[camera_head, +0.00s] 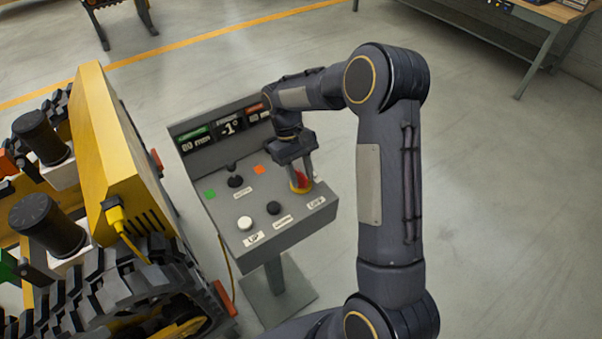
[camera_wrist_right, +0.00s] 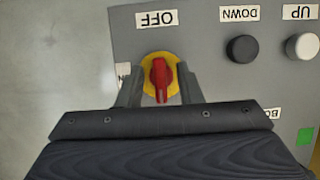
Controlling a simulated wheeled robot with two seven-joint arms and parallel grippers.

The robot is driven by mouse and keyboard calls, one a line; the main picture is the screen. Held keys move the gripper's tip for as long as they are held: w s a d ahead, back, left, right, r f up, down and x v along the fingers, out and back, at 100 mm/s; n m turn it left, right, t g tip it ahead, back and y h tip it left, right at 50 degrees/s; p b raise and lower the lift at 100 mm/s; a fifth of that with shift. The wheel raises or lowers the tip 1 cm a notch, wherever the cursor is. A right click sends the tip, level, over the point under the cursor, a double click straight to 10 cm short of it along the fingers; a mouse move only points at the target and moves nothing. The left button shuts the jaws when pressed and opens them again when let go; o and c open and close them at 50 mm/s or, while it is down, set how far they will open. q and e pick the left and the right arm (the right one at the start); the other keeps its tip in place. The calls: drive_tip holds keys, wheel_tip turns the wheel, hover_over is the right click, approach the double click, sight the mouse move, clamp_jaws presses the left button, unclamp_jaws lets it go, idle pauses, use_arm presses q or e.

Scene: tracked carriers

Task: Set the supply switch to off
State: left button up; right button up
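The supply switch is a red rotary handle on a yellow round base (camera_head: 300,188), at the right front of the grey control panel (camera_head: 224,212). In the right wrist view the red handle (camera_wrist_right: 161,76) lies along the line towards the OFF label (camera_wrist_right: 156,18), which appears upside down. A second label at its left is partly hidden. My right gripper (camera_head: 302,179) is over the switch, with one finger on each side of the handle. In the wrist view its fingers (camera_wrist_right: 160,68) stand apart from the handle, with gaps on both sides. My left gripper is out of view.
The panel also has a white UP button (camera_head: 245,223), a black DOWN button (camera_head: 273,208), a black joystick (camera_head: 235,181) and a display (camera_head: 228,126). A yellow tracked machine (camera_head: 110,150) stands close at the left.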

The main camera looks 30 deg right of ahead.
drive_tip(key=v, duration=0.7)
drive_tip(key=shift+r+b, duration=0.3)
drive_tip(key=shift+b, duration=0.05)
drive_tip(key=s+a+r+m+t+y, duration=0.1)
drive_tip(key=s+r+t, duration=0.25)
drive_tip(key=s, duration=0.25)
drive_tip(key=s+r+t+y, duration=0.2)
drive_tip(key=s+r, duration=0.3)
drive_tip(key=s, duration=0.2)
drive_tip(key=s+a+f+m+t, duration=0.1)
drive_tip(key=s+a+t, duration=0.1)
drive_tip(key=s, duration=0.4)
drive_tip(key=s+a+f+t+y, duration=0.1)
drive_tip(key=s+a+f+t, duration=0.1)
drive_tip(key=s+a, duration=0.2)
drive_tip(key=shift+s+m+t, duration=0.35)
drive_tip(key=shift+s+m, duration=0.05)
drive_tip(key=shift+s, duration=0.55)
drive_tip(key=shift+w+a, duration=0.1)
drive_tip(key=shift+a, duration=0.05)
idle(0.4)
